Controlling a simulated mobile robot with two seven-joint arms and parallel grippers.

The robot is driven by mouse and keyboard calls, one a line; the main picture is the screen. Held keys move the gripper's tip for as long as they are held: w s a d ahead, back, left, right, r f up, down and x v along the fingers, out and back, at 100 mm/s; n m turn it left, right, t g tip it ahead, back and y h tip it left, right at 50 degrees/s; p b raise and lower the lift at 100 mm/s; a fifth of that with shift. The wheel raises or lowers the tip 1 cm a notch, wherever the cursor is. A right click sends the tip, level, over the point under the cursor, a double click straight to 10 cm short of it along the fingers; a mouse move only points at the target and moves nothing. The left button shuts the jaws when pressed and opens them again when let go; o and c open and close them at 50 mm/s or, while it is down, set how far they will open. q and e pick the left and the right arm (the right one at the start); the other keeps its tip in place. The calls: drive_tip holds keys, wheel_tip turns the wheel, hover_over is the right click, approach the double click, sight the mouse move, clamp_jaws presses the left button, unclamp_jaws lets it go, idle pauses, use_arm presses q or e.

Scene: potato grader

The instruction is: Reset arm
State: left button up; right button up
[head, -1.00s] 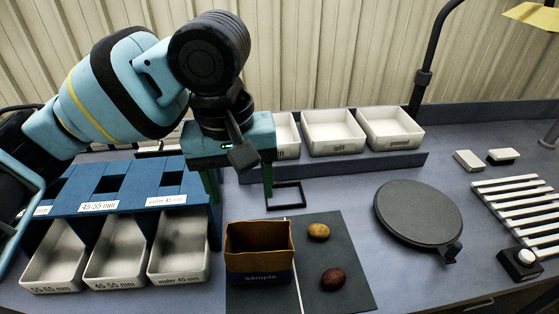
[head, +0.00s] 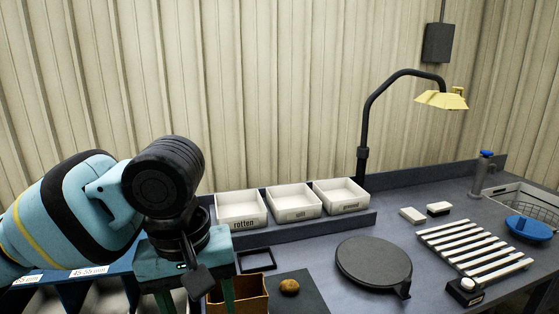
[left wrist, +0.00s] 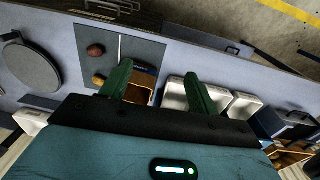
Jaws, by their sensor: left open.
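My left arm comes in from the left in the head view, and its gripper (head: 197,302) hangs fingers-down at the lower edge, beside the brown sample box (head: 250,293). In the left wrist view the two green fingers of the left gripper (left wrist: 160,72) are spread apart with nothing held between them. The sample box (left wrist: 139,95) shows below and partly behind one finger there. My right gripper is in neither view.
A yellow potato (head: 289,287) lies on the dark mat (head: 312,293); the wrist view also shows a reddish potato (left wrist: 96,50). A round black plate (head: 374,262), a white slatted rack (head: 474,250) and a yellow lamp (head: 442,100) stand right. White trays, one marked rotten (head: 240,207), line the back.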

use_arm(q)
drive_tip(key=s+d+f+m+t+h, duration=0.1)
drive_tip(key=s+d+f+m+h, duration=0.15)
drive_tip(key=f, duration=0.65)
drive_tip(key=s+d+f+m+h, duration=0.1)
drive_tip(key=d+f+m+h, duration=0.25)
drive_tip(key=f, duration=0.55)
drive_tip(key=s+a+f+n+t+y, duration=0.1)
drive_tip(key=s+a+f+y, duration=0.5)
drive_tip(key=s+a+f, duration=1.15)
drive_tip(key=w+d+f+t+h, duration=0.1)
drive_tip(key=w+f+t, duration=0.6)
drive_tip(key=f, duration=0.2)
drive_tip(key=shift+d+f, duration=0.25)
drive_tip(key=shift+f, duration=0.05)
